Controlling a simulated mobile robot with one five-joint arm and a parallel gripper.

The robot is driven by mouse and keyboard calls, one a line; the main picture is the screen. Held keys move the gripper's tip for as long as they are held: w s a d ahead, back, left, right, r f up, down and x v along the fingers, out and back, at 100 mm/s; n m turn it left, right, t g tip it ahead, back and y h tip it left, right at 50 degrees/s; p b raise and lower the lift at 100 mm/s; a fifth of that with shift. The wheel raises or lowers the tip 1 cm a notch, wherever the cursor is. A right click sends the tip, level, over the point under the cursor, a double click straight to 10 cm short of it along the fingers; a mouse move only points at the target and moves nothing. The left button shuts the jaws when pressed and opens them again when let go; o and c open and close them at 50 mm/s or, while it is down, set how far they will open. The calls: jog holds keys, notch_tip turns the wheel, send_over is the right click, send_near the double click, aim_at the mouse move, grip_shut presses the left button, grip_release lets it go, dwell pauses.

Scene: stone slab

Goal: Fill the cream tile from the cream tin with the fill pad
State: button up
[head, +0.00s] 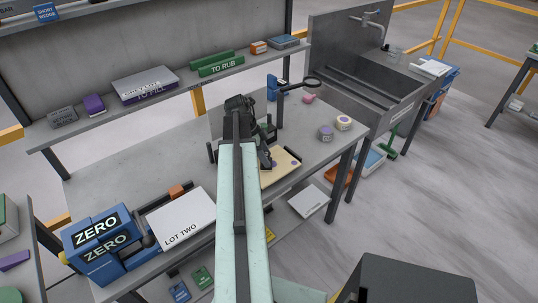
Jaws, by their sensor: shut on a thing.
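A cream tile (284,172) with purple spots lies on the bench, partly hidden by my arm. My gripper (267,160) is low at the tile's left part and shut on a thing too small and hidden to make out. I cannot tell whether that thing touches the tile. A round tin with a cream top and a purple spot (344,123) stands to the right near the bench edge. A greyer tin with a purple spot (326,133) stands beside it. I cannot pick out the fill pad for certain.
A magnifier (312,83) and a pink block (309,99) are behind the tile. A LOT TWO board (182,220) and blue ZERO boxes (97,233) are at the left. A shelf (180,87) with labelled blocks runs behind. A sink (365,85) stands at the right.

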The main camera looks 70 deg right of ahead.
jog(key=shift+w+a, duration=0.4)
jog(key=shift+a, duration=0.2)
notch_tip(320, 180, up, 6)
jog(key=p, duration=0.6)
jog(key=shift+d, duration=0.1)
jog(key=shift+r, duration=0.1)
notch_tip(320, 180, up, 3)
jog(key=p, duration=0.3)
